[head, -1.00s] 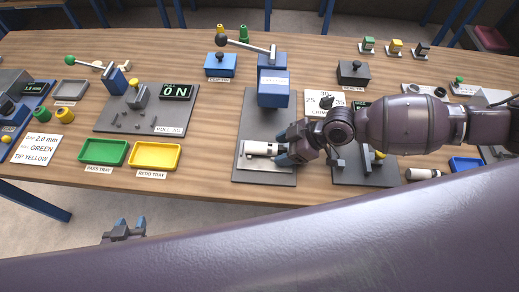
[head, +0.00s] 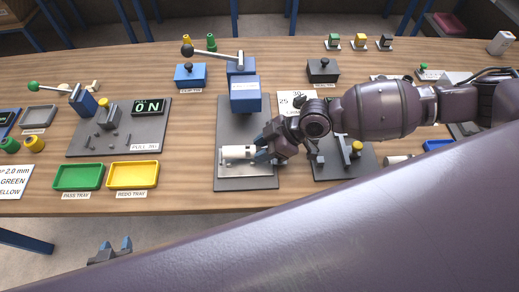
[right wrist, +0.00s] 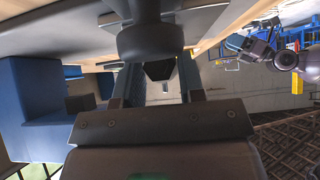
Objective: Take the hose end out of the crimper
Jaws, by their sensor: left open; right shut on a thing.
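The crimper is the blue press (head: 245,97) with a black-knobbed lever on a grey base plate (head: 232,125). The hose end, a white cylinder with dark marks (head: 236,152), lies level over the pale front plate, in front of the blue head and apart from it. My right gripper (head: 260,149) is shut at its right end. In the right wrist view, the fingers (right wrist: 160,80) close around a dark part below a round grey body; the white cylinder is not clear there. My left gripper (head: 110,250) is open and empty, below the table's front edge.
Left of the crimper are the green pass tray (head: 79,177), yellow redo tray (head: 133,175) and pull jig (head: 125,130). A blue block (head: 190,75) stands behind left. Another grey fixture (head: 345,160) stands close right, under my right arm. Bare wood separates trays and crimper.

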